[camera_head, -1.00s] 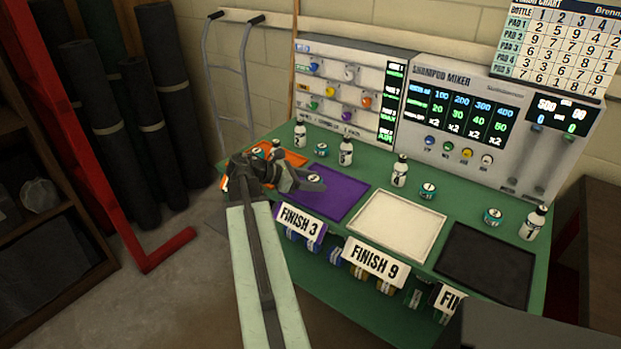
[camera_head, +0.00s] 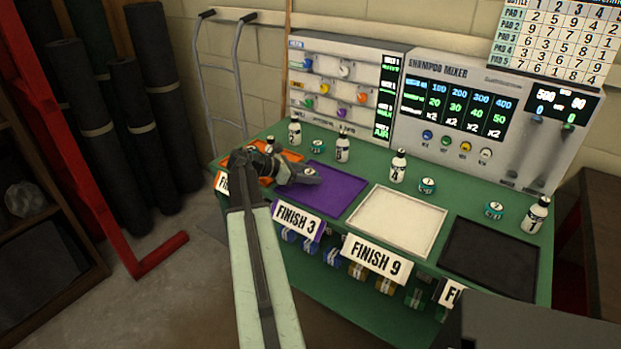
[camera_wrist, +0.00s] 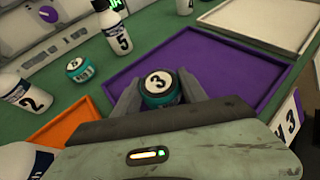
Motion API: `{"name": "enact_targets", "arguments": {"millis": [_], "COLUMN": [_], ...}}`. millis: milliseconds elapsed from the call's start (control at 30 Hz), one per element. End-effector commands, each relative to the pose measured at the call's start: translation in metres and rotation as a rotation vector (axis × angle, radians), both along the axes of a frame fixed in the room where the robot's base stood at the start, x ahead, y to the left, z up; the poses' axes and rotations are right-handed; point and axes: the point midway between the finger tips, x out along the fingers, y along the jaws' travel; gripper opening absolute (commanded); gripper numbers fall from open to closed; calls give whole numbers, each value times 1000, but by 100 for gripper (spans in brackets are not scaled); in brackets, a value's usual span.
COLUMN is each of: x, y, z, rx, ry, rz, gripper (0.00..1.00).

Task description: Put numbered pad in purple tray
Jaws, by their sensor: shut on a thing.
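The wrist view shows a finger on each side of the pad. In the head view the pad (camera_head: 309,171) shows small at the gripper's tip. The pad is in front of the left part of the purple tray (camera_head: 343,191), and its exact height above the tray is hard to tell. The tray's flat floor (camera_wrist: 215,65) looks empty, though my gripper hides its near left part. A FINISH 3 sign (camera_head: 297,219) hangs at its front edge.
An orange tray (camera_head: 291,156) lies left, partly behind my arm. A white tray (camera_head: 398,220) and a black tray (camera_head: 489,257) lie right. Several white numbered bottles, such as bottle 5 (camera_wrist: 115,30), and other teal pads (camera_wrist: 80,69) stand behind the trays, before the shampoo mixer (camera_head: 485,105).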

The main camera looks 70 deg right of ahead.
Motion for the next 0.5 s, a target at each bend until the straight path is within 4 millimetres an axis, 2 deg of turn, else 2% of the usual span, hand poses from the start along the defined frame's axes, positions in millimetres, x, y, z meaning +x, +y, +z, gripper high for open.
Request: {"name": "enact_targets", "arguments": {"millis": [133, 167, 233, 500], "x": [0, 0, -1, -3], "y": [0, 0, -1, -1], "z": [-4, -4, -2, -2], "rx": [0, 0, 0, 0], "ry": [0, 0, 0, 0], "rz": [0, -1, -2, -4], "gripper": [11, 52, 71, 71]}}
